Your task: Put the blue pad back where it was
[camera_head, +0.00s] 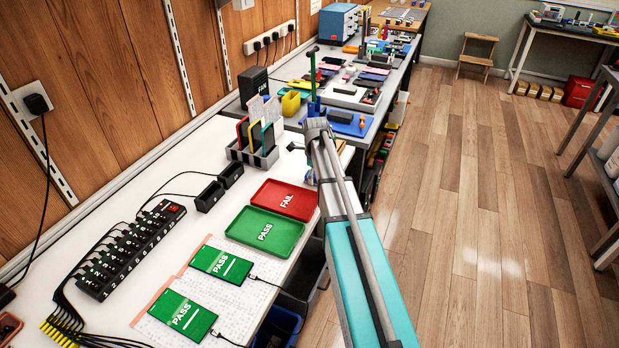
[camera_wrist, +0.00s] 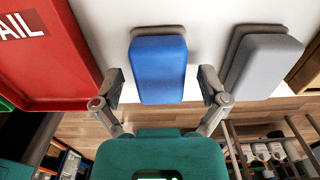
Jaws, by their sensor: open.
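The blue pad (camera_wrist: 158,70), a rounded block with a grey layer showing at its far end, is at the white table's edge in the wrist view. My gripper (camera_wrist: 160,84) is open, with one finger on each side of the near part of the pad. Gaps show between the fingers and the pad, and nothing is held. A similar grey pad (camera_wrist: 264,66) sits to the right of the blue one.
A red FAIL tray (camera_head: 285,200) lies left of the pads, beside a green PASS tray (camera_head: 264,231). A phone rack (camera_head: 252,157) stands behind on the white table (camera_head: 190,235). A brown block (camera_wrist: 307,68) is right of the grey pad. Open floor lies beyond the edge.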

